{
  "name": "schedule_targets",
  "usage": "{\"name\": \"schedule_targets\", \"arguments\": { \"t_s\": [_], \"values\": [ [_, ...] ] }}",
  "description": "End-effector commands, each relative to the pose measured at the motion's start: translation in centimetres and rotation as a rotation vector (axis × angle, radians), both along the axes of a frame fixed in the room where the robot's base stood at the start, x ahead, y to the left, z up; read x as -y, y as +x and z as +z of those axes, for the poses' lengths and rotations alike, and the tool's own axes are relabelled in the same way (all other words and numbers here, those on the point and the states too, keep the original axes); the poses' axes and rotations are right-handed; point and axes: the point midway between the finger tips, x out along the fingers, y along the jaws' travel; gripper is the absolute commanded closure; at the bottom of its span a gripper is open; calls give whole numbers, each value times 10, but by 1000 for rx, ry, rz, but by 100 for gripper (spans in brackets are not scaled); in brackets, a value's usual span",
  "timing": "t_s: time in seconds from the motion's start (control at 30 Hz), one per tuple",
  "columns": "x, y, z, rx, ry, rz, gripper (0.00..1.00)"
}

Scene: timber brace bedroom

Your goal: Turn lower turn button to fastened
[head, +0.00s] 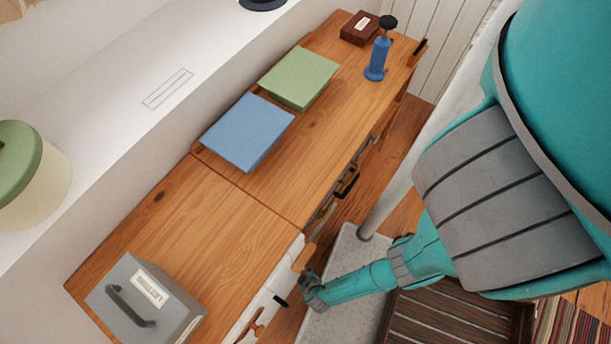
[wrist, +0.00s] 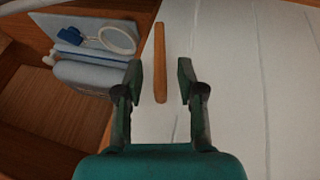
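A slim wooden turn button (wrist: 160,42) stands lengthwise in the wrist view, on a white panel (wrist: 230,60) close to its left edge. My gripper (wrist: 160,80) is open, with one dark finger to each side of the bar in the picture. I cannot tell whether the fingers reach to its depth, and no contact shows. In the head view my gripper (head: 308,286) is low at the front of the wooden cabinet. A wooden piece (head: 304,257) shows just above it and another (head: 251,326) lower left. I cannot tell which is the lower turn button.
An open compartment (wrist: 35,105) left of the panel holds a grey container (wrist: 90,75), a blue item and a white ring. A slatted brown surface (head: 450,325) lies below my arm.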

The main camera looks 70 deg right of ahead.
Motion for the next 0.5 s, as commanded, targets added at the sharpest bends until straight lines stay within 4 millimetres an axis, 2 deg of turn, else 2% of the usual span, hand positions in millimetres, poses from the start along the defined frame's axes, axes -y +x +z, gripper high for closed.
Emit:
{"name": "schedule_targets", "arguments": {
  "t_s": [0.37, 0.5],
  "values": [
    [0, 1, -3, 0, 2, 1, 61],
    [0, 1, -2, 0, 2, 1, 96]
  ]
}}
